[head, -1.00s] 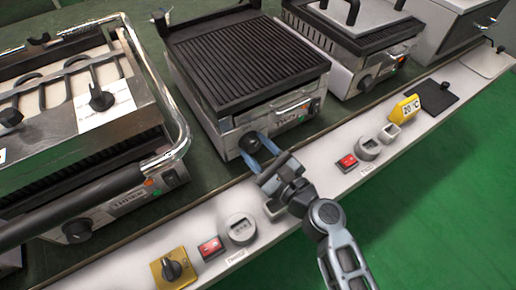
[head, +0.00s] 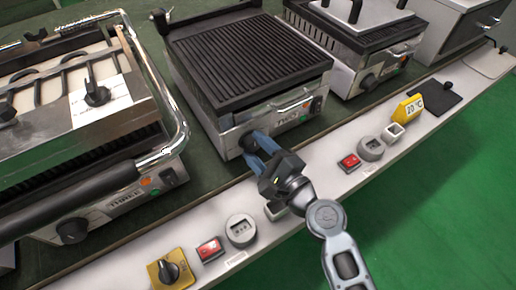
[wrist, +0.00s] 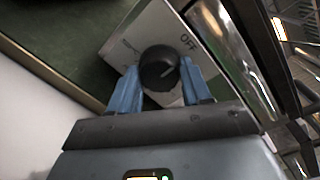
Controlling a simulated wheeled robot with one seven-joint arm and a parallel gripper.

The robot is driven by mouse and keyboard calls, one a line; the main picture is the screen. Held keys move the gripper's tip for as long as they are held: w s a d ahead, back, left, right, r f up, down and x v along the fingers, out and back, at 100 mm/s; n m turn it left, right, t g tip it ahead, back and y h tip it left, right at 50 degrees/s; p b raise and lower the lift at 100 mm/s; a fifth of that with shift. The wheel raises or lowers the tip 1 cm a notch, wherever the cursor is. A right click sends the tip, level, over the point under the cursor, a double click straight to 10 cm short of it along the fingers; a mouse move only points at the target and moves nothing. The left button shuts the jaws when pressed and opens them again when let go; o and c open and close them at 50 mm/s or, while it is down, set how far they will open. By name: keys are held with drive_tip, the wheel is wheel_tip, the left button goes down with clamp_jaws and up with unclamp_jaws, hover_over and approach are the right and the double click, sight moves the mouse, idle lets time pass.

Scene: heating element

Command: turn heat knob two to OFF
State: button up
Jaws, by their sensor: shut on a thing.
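Heat knob two is a round black knob (head: 247,143) on the front left of the middle grill, whose panel reads TWO. In the wrist view the knob (wrist: 158,68) sits between the two blue fingers of my gripper (wrist: 161,80), which is shut on it.
Grill THREE (head: 95,150) with a long black handle stands at left, another grill (head: 360,40) at right. Green floor lies beyond the ledge.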

idle(0.4)
drive_tip(key=o, duration=1)
drive_tip(key=shift+o, duration=0.2)
drive_tip(key=shift+v, duration=3.9)
